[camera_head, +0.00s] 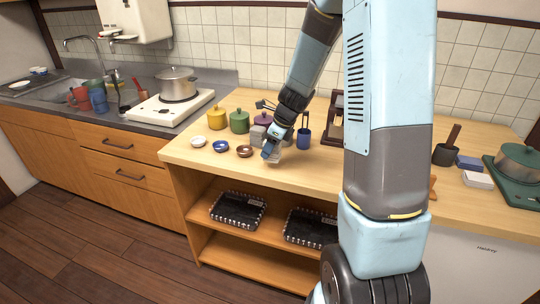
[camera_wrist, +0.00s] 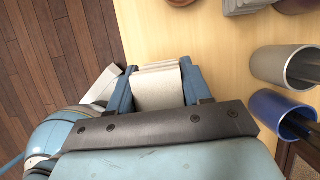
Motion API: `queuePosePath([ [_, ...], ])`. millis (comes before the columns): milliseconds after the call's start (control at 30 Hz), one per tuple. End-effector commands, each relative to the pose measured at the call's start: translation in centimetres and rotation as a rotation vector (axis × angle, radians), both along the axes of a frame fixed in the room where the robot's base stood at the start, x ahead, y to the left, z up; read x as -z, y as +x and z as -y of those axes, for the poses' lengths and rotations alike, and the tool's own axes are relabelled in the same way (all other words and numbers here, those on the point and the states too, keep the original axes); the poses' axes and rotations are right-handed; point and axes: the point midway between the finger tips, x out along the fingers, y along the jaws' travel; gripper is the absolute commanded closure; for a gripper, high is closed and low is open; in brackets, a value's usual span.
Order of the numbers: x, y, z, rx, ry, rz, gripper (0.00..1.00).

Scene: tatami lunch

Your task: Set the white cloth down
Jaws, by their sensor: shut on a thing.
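The white cloth (camera_wrist: 158,88) is folded into a small pale block and sits between the two blue fingers of my gripper (camera_wrist: 157,76) in the wrist view. My gripper is shut on it. In the head view my gripper (camera_head: 270,151) points down over the front part of the wooden counter (camera_head: 315,172), right of the brown bowl (camera_head: 244,151). The cloth is not clear in the head view. I cannot tell whether its underside touches the counter.
A grey stack (camera_wrist: 245,5), a beige cup (camera_wrist: 285,66) and a blue cup (camera_wrist: 284,112) holding utensils stand close on the right in the wrist view. A blue bowl (camera_head: 221,146) and white bowl (camera_head: 198,141) stand left. Counter in front of the blue cup is bare.

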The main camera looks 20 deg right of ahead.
Motion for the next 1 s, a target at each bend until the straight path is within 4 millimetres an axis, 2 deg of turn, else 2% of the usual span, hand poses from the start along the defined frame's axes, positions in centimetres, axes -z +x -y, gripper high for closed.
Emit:
queuePosePath([
  [133, 0.7, 0.6, -0.1, 0.000, 0.000, 0.000, 0.80],
  [367, 3.5, 0.5, -0.1, 0.001, 0.000, -0.002, 0.80],
  [733, 3.9, 0.5, -0.2, -0.002, 0.000, 0.000, 0.80],
  [767, 3.8, 0.5, -0.2, -0.002, 0.000, 0.000, 0.49],
  [1000, 3.8, 0.5, -0.2, -0.002, 0.000, 0.000, 0.27],
])
